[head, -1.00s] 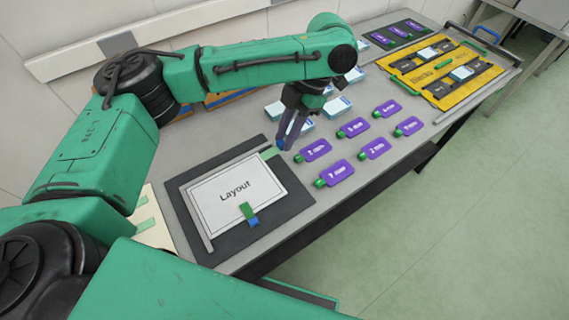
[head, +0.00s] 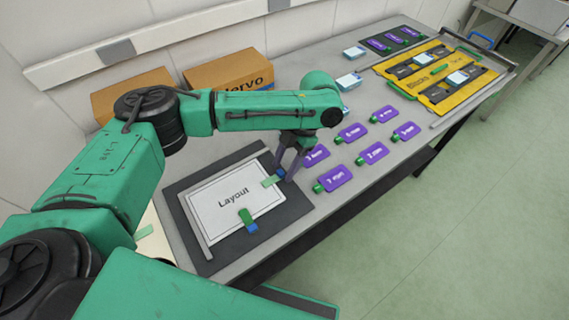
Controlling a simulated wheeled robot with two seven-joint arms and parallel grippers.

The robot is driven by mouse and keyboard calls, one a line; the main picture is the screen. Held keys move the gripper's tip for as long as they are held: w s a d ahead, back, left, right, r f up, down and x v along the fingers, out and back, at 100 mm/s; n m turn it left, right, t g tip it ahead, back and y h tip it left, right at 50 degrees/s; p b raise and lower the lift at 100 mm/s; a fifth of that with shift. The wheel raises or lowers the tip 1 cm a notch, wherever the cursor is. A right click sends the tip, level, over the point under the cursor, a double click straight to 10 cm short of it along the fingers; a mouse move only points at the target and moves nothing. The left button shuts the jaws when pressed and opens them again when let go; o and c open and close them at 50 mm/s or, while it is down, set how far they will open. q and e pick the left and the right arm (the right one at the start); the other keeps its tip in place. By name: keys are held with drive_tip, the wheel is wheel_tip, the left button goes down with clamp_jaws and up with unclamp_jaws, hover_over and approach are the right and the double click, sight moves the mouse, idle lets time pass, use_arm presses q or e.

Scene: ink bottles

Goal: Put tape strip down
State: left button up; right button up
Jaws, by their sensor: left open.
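A green tape strip (head: 270,181) with a blue end lies at the right edge of the white Layout sheet (head: 222,205), which is on a dark mat (head: 287,212). My left gripper (head: 282,173) points down right at the strip's blue end, jaws open. I cannot tell whether the fingers touch the strip, as they partly cover its end. A second green strip (head: 246,215) with a blue end lies across the sheet's front edge. My right gripper is not in view.
Several purple tags (head: 372,153) with green ends lie right of the mat. Cardboard boxes (head: 230,72) stand behind my left arm. A yellow board (head: 440,75) and a dark mat (head: 399,34) with purple tags are farther back.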

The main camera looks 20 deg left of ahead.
use_arm(q)
drive_tip(key=v, duration=1.2)
drive_tip(key=shift+s, duration=0.15)
